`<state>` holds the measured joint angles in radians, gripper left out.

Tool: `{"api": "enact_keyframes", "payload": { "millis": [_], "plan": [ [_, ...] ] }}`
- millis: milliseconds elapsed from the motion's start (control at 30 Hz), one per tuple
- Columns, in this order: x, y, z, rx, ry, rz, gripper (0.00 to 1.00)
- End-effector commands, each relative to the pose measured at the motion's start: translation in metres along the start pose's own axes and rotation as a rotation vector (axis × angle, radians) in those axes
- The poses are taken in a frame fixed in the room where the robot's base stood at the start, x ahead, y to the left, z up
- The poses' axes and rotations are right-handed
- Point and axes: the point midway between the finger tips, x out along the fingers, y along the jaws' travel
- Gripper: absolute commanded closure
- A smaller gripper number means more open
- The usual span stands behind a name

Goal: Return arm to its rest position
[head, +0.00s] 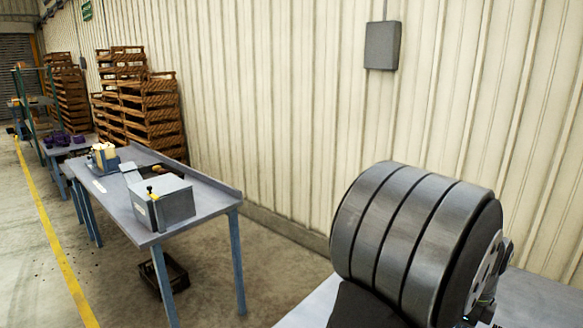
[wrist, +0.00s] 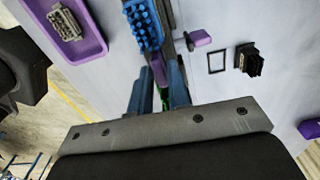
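In the wrist view the grey plate of my gripper (wrist: 165,122), with screws along it, crosses the lower part above a dark body. Two blue-grey bars stand out beyond the plate, with something purple and green between them. I cannot tell whether these bars are my fingers, nor whether the gripper is open or shut. No held object can be made out with certainty. In the head view my gripper does not show. A large dark banded part of my arm (head: 405,235) fills the lower right and hides part of the pale surface under it.
The wrist view shows a purple tray (wrist: 90,15) holding a grey connector (wrist: 67,22), a blue bristled piece (wrist: 143,25), a purple block (wrist: 201,38) and a black connector (wrist: 249,60). In the head view a metal table (head: 211,200) bears a grey box (head: 178,207). Stacked wooden crates (head: 150,110) stand behind.

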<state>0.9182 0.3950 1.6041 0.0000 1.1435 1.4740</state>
Motion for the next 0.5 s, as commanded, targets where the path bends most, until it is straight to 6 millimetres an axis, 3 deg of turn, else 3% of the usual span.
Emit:
{"api": "enact_keyframes", "payload": {
  "millis": [33, 500],
  "plan": [
    [0.0114, 0.0008, 0.0001, 0.000, 0.000, 0.004, 0.84],
    [0.0088, 0.0000, 0.0000, -0.376, 0.000, -0.001, 0.84]
  ]
}}
